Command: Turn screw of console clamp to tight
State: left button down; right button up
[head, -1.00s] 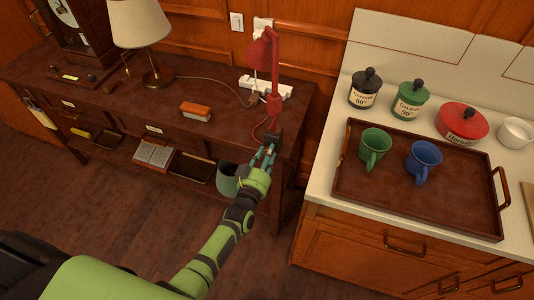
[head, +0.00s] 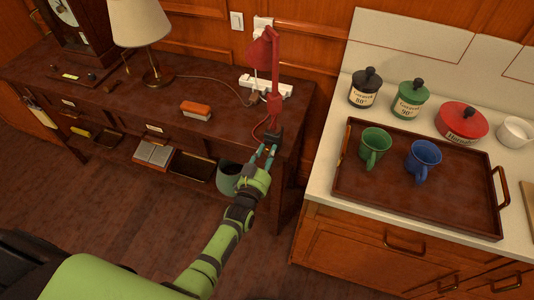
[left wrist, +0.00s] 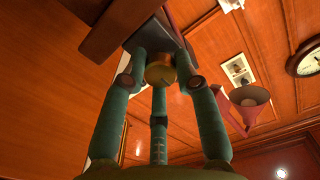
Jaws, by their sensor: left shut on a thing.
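The console clamp (head: 273,134) is a dark block at the front right edge of the dark wooden console (head: 225,118), at the foot of a red desk lamp (head: 273,88). In the left wrist view the clamp (left wrist: 146,35) is seen from below. A round brass-coloured screw (left wrist: 160,70) sits under it. My left gripper (head: 266,154) is at the clamp in the head view. In the left wrist view its teal fingers (left wrist: 159,85) stand around the screw and are shut on it. The screw's thread is hidden. My right gripper is not in view.
A white power strip (head: 266,87), an orange-topped box (head: 195,111) and a table lamp (head: 140,30) are on the console. A grey-green bin (head: 229,179) is beneath it. A counter with a brown tray (head: 420,205) and mugs stands to the right.

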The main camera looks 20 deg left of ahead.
pick_arm(q)
jog(key=shift+w+r, duration=0.15)
jog(key=shift+r, duration=0.15)
jog(key=c, duration=0.9)
grip_release()
jog(key=shift+c, duration=0.2)
jog(key=shift+f, duration=0.1)
jog(key=shift+s+f, duration=0.15)
jog(key=shift+s, duration=0.3)
jog(key=s, duration=1.1)
jog(key=shift+s+a, duration=0.15)
jog(key=shift+a, duration=0.05)
